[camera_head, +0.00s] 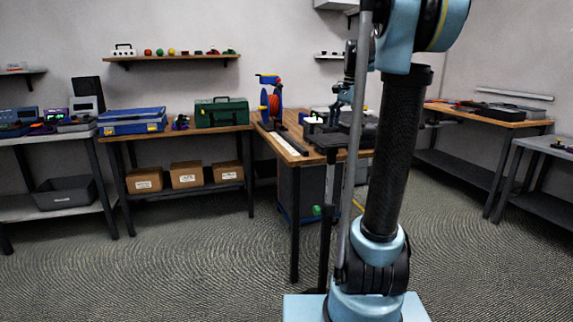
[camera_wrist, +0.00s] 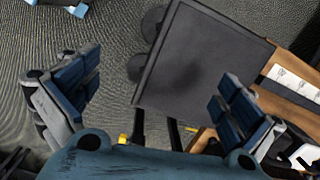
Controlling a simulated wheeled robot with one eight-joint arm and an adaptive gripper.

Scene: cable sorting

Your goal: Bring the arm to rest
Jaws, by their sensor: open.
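My gripper (camera_wrist: 160,105) shows in the wrist view with its two blue-padded fingers spread wide. It is open and nothing is between the fingers. Below it in that view lie a dark flat panel (camera_wrist: 200,60) and the patterned floor. In the head view my arm stands upright at right of centre. The gripper is small and partly hidden in the head view, near the workbench (camera_head: 290,150), behind a grey pole.
The wooden edge of a bench (camera_wrist: 290,98) with a white labelled strip (camera_wrist: 290,82) is right of the panel. A blue-and-orange reel (camera_head: 270,100) stands on the workbench. A green toolbox (camera_head: 221,112) and blue case (camera_head: 133,120) are on the left bench. The left floor is clear.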

